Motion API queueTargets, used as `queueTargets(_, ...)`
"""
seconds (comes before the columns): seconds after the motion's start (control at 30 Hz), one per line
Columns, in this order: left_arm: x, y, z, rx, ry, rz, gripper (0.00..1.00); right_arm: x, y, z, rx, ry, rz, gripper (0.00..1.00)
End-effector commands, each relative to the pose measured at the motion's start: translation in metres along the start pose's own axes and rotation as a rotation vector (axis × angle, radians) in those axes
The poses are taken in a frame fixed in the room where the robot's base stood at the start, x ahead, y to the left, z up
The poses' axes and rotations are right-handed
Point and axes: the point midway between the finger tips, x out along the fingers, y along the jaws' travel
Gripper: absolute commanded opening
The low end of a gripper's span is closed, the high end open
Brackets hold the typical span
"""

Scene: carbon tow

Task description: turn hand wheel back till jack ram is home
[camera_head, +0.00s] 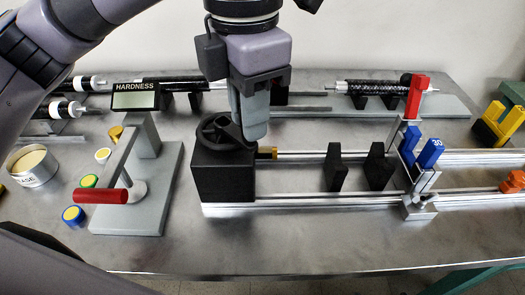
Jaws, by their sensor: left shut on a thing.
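The black hand wheel (211,128) lies flat on top of the black jack housing (222,176). My left gripper (248,136) points down from above and is shut at the right side of the wheel; its fingers hide part of the wheel and what they grip. The jack ram (267,153) shows as a short brass-coloured piece sticking out of the housing's right face. It stands well apart from the black supports to its right. My right gripper is not in view.
Metal rails (295,200) run right from the housing and carry two black supports (335,168). A carriage with blue blocks (431,153) and a red block (416,97) stands farther right. A hardness tester with a red handle (101,196) stands left of the housing. The table front is clear.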

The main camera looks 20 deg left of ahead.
Motion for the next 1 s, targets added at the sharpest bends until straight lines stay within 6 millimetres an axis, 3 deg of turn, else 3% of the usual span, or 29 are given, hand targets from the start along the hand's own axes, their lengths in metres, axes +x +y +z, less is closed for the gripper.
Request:
queueTargets(0.07,0.003,-0.001,-0.007,0.002,-0.004,0.001,0.00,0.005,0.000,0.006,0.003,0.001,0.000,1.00)
queueTargets(0.1,0.001,-0.002,-0.010,0.001,-0.003,0.000,0.27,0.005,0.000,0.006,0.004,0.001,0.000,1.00)
queueTargets(0.17,0.000,-0.002,-0.009,0.001,-0.001,-0.001,0.46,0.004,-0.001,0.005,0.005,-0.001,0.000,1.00)
queueTargets(0.2,0.000,-0.002,-0.009,0.000,-0.001,-0.001,0.50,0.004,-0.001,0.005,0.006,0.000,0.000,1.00)
queueTargets(0.57,-0.005,-0.001,-0.009,0.000,-0.001,0.000,0.50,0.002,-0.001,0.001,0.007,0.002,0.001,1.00)
queueTargets(1.0,-0.049,-0.001,-0.009,0.000,-0.002,0.001,0.50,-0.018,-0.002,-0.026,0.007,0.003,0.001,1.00)
